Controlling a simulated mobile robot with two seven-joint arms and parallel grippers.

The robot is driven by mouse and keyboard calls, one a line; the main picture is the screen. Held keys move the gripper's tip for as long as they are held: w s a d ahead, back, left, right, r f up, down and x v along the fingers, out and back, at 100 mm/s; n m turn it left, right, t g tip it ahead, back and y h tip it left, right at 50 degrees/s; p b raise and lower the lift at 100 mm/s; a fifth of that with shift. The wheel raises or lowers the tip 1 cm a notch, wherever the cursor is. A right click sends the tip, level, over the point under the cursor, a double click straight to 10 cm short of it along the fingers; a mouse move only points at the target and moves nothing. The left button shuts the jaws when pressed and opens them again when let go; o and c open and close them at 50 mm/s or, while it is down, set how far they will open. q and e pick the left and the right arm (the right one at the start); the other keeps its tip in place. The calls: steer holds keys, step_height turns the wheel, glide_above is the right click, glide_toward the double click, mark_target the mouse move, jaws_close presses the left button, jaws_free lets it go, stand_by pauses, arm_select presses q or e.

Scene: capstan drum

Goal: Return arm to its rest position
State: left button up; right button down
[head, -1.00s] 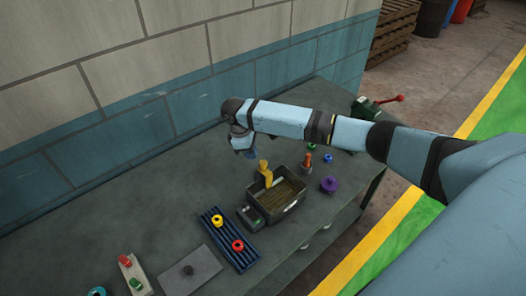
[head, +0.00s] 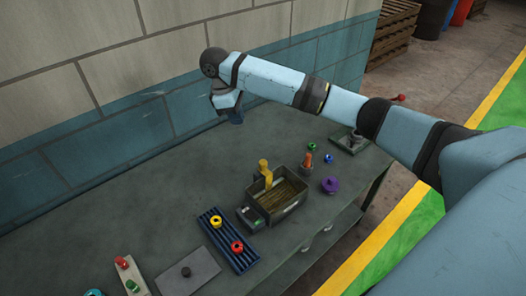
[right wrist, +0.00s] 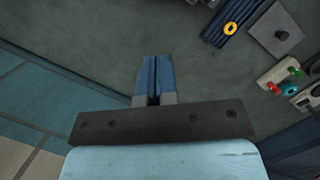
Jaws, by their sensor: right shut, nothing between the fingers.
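My right arm reaches in from the right in the head view and bends down at its far end. My right gripper (head: 236,117) hangs above the back part of the grey workbench (head: 130,185), near the wall. In the right wrist view its two blue fingers (right wrist: 152,82) lie together, shut and empty, with bare bench behind them. A grey box (head: 281,197) with a yellow piece (head: 264,171) standing at its back edge sits on the bench, to the right of and nearer than the gripper. My left gripper is not in view.
A dark ribbed rack (head: 229,240) holds a yellow ring (head: 215,221) and a red ring (head: 237,247). A purple knobbed part (head: 330,185) and an orange-topped peg (head: 307,160) stand right of the box. The tiled wall (head: 190,110) runs close behind the gripper.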

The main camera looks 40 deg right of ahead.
stand_by(0.5)
steer(key=s+a+f+t+y, duration=0.1)
steer(key=s+a+f+y, duration=0.1)
steer(key=s+a+f, duration=0.6)
steer(key=s+a+f+t+y, duration=0.2)
steer(key=s+a+f, duration=0.4)
steer(key=s, duration=0.4)
steer(key=s+d+r+m+t+h, duration=0.1)
steer(key=s+d+m, duration=0.3)
steer(key=s, duration=0.6)
steer(key=s+d+r+m+t+h, duration=0.1)
steer(key=s+d+m+t, duration=0.2)
steer(key=s, duration=0.7)
steer(key=w+a+f+t+y, duration=0.1)
steer(key=w+f+t, duration=0.1)
steer(key=f, duration=0.2)
steer(key=w+a+f+t+y, duration=0.1)
steer(key=w+a+f+t, duration=0.1)
steer(key=f, duration=0.3)
steer(key=w+a+f+t+y, duration=0.1)
steer(key=w+f+t, duration=0.1)
steer(key=f, duration=0.3)
steer(key=shift+w+a+f+n, duration=0.25)
steer(key=shift+a+n, duration=0.15)
